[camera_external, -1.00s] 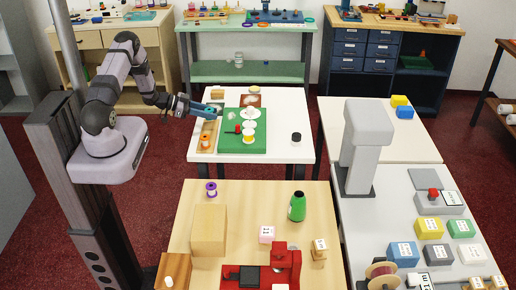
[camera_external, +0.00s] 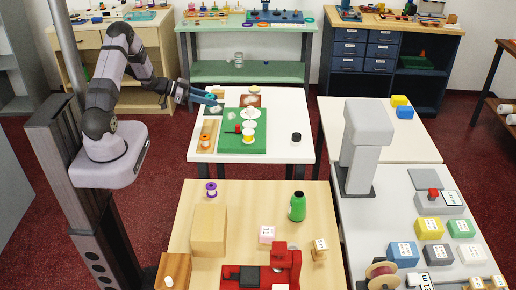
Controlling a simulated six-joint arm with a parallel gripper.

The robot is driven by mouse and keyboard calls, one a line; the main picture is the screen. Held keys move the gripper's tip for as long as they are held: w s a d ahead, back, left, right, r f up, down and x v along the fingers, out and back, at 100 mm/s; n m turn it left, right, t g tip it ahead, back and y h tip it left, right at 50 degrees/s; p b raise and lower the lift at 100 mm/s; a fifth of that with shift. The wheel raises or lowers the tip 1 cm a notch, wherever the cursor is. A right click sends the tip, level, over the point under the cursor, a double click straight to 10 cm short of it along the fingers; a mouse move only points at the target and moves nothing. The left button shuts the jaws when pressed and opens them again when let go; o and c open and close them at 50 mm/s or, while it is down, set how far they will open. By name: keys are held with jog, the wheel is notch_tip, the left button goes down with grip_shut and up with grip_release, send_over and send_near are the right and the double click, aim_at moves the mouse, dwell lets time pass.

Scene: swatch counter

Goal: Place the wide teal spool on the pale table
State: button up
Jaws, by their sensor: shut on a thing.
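My gripper (camera_external: 212,99) is over the back left part of the white table (camera_external: 283,118), to the left of the green board. It is shut on a small teal thing at its tip, which looks like the wide teal spool (camera_external: 219,101). The spool is tiny here and its colour blends with my blue-teal fingers, so its outline is hard to make out. I cannot tell whether it touches the tabletop.
The green board (camera_external: 263,143) holds white discs and yellow-and-white pieces. A wooden tray (camera_external: 208,135) with an orange spool (camera_external: 205,142) lies beside it. A black-topped jar (camera_external: 296,138) stands to the right. The front wooden table (camera_external: 255,200) has bare patches around a purple spool (camera_external: 211,189).

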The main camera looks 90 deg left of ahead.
jog(key=w+d+m+h, duration=0.1)
jog(key=w+d, duration=0.1)
jog(key=w+d+f+m+h+b, duration=0.1)
jog(key=w+d, duration=0.1)
jog(key=w, duration=0.1)
jog(key=w+d+m+h+b, duration=0.1)
jog(key=w+d, duration=0.2)
jog(key=shift+w+f, duration=0.25)
jog(key=shift+f, duration=0.05)
jog(key=w+d+f+m+g+h+b, duration=0.1)
jog(key=w+d+m+h+b, duration=0.3)
jog(key=w+d, duration=0.6)
jog(key=m+g+h+b, duration=0.3)
jog(key=m+g+h, duration=0.2)
jog(key=m+h, duration=0.1)
send_over(261, 210)
notch_tip(261, 210, down, 3)
jog(key=shift+w+a+f+p, duration=0.1)
jog(key=shift+f+p, duration=0.5)
jog(key=shift+f, duration=4.35)
jog(key=shift+f, duration=0.2)
jog(key=o, duration=1)
